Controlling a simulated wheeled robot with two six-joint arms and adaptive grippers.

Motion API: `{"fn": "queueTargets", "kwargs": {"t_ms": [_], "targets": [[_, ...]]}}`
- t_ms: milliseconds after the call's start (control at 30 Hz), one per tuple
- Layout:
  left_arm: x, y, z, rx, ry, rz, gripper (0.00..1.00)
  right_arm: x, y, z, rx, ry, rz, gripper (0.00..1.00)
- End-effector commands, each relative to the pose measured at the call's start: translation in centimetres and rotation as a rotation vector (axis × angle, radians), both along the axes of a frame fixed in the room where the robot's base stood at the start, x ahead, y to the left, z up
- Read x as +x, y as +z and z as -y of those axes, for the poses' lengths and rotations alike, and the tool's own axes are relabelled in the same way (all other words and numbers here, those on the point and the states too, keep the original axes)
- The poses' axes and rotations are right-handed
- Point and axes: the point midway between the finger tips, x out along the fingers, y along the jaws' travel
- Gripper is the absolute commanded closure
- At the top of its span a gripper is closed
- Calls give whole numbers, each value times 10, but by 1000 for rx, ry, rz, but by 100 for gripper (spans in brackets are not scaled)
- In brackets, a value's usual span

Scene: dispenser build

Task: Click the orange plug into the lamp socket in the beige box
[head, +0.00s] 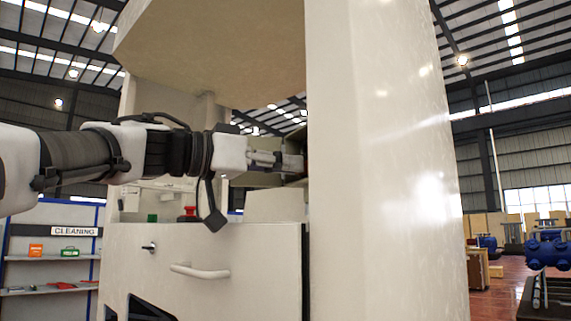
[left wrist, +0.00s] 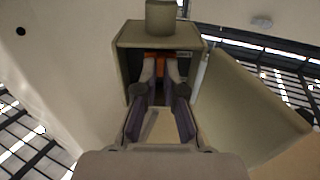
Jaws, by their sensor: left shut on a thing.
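In the left wrist view a beige box (left wrist: 119,62) with an open front stands straight ahead, its door panel (left wrist: 250,105) swung out to the right. My left gripper (left wrist: 160,70) reaches into the opening, shut on the orange plug (left wrist: 152,56). Only a little orange shows at the fingertips, deep in the box. The lamp socket is hidden, so I cannot tell whether the plug touches it. In the head view the left gripper (head: 277,160) points right, and its tips meet the edge of a white pillar that hides most of the box. My right gripper is not in view.
The broad white pillar (head: 375,170) stands close to the left gripper. Below the arm is a white cabinet front with a handle (head: 199,271), a red button (head: 188,213) and a green one (head: 152,218). A shelf marked CLEANING (head: 76,231) stands far left.

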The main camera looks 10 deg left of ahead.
Motion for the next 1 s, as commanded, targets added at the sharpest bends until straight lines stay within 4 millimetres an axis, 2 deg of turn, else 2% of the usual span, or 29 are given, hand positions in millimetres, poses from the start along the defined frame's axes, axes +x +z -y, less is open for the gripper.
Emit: {"fn": "queueTargets", "kwargs": {"t_ms": [867, 967, 1000], "targets": [[2, 0, 3, 0, 0, 0, 100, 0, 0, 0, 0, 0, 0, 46], [2, 0, 3, 0, 0, 0, 67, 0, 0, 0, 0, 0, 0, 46], [2, 0, 3, 0, 0, 0, 63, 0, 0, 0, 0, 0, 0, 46]]}}
